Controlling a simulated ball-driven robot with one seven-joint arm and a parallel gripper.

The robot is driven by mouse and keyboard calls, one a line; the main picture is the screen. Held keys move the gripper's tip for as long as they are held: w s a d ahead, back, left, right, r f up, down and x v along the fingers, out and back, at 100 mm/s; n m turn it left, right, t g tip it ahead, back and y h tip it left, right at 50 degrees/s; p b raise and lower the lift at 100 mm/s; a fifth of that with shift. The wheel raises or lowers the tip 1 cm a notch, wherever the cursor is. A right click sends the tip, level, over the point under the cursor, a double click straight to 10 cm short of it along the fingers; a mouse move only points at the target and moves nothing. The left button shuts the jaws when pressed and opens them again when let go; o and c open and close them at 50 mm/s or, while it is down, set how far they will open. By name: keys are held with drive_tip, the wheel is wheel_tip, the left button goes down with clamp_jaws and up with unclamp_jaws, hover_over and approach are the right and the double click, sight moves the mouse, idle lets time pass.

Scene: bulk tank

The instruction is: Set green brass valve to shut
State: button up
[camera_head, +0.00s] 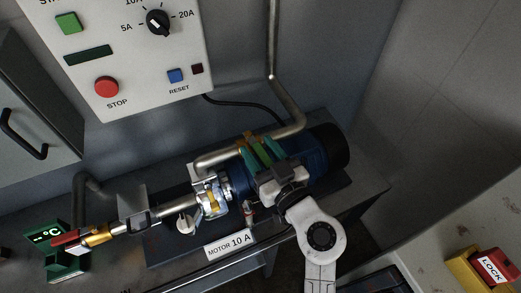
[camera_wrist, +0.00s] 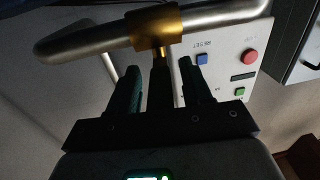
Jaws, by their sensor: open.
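The brass valve body (camera_head: 246,142) sits on the steel pipe in front of the blue motor. In the wrist view the brass body (camera_wrist: 156,27) wraps the pipe, with a short brass stem. A dark handle (camera_wrist: 160,88) runs from the stem back between my fingers; its green is hard to make out in shadow. My gripper (camera_head: 257,150) has green fingers and reaches over the valve. In the wrist view my gripper (camera_wrist: 161,75) is open, one finger on each side of the handle, with visible gaps. The head view partly hides the handle behind my fingers.
A blue motor (camera_head: 318,150) lies close behind my gripper. A second brass valve (camera_head: 97,236) with a red handle (camera_head: 66,240) is at lower left, beside a green temperature display (camera_head: 46,233). A control panel (camera_head: 125,60) hangs above. A clamp (camera_head: 211,194) joins the pipe.

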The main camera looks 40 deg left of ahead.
drive_tip(key=shift+a, duration=0.1)
drive_tip(key=shift+c, duration=0.5)
clamp_jaws()
